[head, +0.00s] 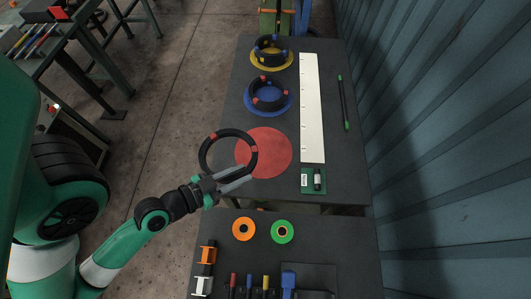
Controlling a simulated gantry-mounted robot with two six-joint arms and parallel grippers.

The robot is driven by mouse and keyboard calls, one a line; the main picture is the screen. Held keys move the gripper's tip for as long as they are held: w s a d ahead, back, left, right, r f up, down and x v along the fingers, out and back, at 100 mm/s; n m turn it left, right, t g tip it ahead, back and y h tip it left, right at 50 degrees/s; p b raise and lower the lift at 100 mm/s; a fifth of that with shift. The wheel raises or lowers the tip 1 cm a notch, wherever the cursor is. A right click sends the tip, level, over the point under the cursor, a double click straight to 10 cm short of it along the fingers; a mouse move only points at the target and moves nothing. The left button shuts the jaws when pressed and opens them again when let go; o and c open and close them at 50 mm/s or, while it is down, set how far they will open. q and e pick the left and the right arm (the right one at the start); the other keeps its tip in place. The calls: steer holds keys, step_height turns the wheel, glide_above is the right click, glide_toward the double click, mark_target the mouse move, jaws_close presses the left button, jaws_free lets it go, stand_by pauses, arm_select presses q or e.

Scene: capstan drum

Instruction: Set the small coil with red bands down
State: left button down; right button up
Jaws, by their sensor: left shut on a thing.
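The small coil with red bands (203,153) is a black ring in the middle of the head view. My left gripper (236,178) is shut on its near side. The coil appears to be held above the table's left edge, and its right part overlaps the red disc (272,153) in the picture. The exact height of the coil cannot be told. The red disc lies flat on the dark table (300,192), with no coil seen resting on it. My right gripper is not in view.
Behind are a blue disc (249,103) and a yellow disc (287,65), each bearing a black banded coil. A white strip (312,110), a dark rod (343,103) and a small green board (307,187) lie right. The nearer bench holds orange (234,230) and green (274,232) rolls.

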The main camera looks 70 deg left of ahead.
arm_select(q)
steer(key=w+a+f, duration=0.2)
steer(key=w+f, duration=0.1)
steer(key=w, duration=0.1)
steer(key=w+a+f+b, duration=0.1)
steer(key=w+a+f, duration=0.1)
steer(key=w, duration=0.1)
steer(key=w+a+f+b, duration=0.1)
steer(key=w+f, duration=0.2)
steer(key=w, duration=0.1)
steer(key=shift+w+a+f, duration=0.3)
steer(key=shift+a+f, duration=0.05)
steer(key=shift+a, duration=0.05)
steer(key=shift+w+a+f, duration=0.1)
steer(key=shift+w, duration=0.1)
steer(key=f, duration=0.1)
steer(key=f+b, duration=0.2)
steer(key=f, duration=0.1)
steer(key=shift+w+a, duration=0.15)
steer(key=shift+w, duration=0.1)
steer(key=shift+r, duration=0.15)
steer(key=shift+f+b, duration=0.35)
steer(key=shift+f, duration=0.2)
steer(key=shift+f, duration=0.1)
